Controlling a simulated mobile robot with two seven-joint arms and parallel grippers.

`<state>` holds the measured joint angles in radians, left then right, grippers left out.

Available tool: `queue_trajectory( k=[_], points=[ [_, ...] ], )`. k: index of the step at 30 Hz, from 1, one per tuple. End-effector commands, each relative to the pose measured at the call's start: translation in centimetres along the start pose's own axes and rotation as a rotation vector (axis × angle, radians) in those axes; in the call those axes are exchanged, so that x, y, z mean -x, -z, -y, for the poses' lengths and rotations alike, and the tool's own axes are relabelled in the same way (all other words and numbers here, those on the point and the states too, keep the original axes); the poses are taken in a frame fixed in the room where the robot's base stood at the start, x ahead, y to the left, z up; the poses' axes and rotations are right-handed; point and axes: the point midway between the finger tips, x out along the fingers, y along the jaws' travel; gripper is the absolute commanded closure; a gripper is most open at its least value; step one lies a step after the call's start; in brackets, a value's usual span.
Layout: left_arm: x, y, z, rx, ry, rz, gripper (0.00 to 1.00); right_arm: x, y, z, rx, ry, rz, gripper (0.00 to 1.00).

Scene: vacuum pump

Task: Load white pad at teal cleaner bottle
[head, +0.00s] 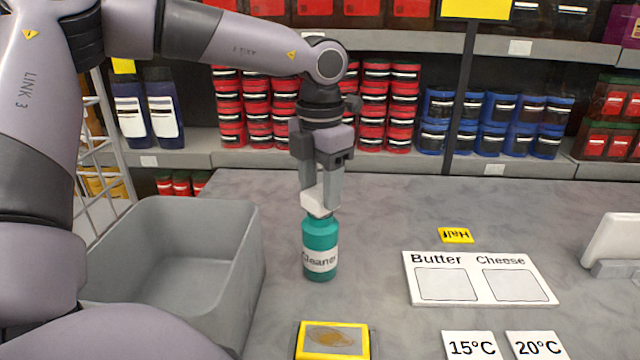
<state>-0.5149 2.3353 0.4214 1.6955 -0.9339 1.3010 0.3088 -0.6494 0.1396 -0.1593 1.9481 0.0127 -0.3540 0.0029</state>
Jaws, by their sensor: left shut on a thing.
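The teal cleaner bottle (320,241) stands upright on the grey table, its white label facing me. My left gripper (320,190) points down directly above the bottle. It is shut on a small white block-like thing (318,202), which looks like the white pad. The white pad is at the bottle's top; I cannot tell whether it touches the bottle or is just above it. The bottle's very top is hidden behind the pad. My right gripper is not in view.
A grey open bin (185,270) stands left of the bottle. A yellow-framed tray (333,340) lies in front. A Butter and Cheese board (480,279), a yellow tag (456,235) and temperature cards (472,345) lie to the right. Stocked shelves stand behind the table.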

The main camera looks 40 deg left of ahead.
Motion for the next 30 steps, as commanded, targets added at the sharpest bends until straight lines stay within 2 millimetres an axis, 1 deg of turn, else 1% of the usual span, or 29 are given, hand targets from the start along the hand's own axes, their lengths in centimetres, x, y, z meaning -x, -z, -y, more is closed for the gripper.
queue_trajectory(
  k=[10, 30],
  points=[
    [-0.04, 0.0, 0.0, 0.0, 0.0, 0.0, 0.75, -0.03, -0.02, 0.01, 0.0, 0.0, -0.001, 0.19],
    [-0.84, -0.01, 0.01, 0.0, 0.0, 0.0, 0.75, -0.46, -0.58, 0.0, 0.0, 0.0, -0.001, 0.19]
  ],
)
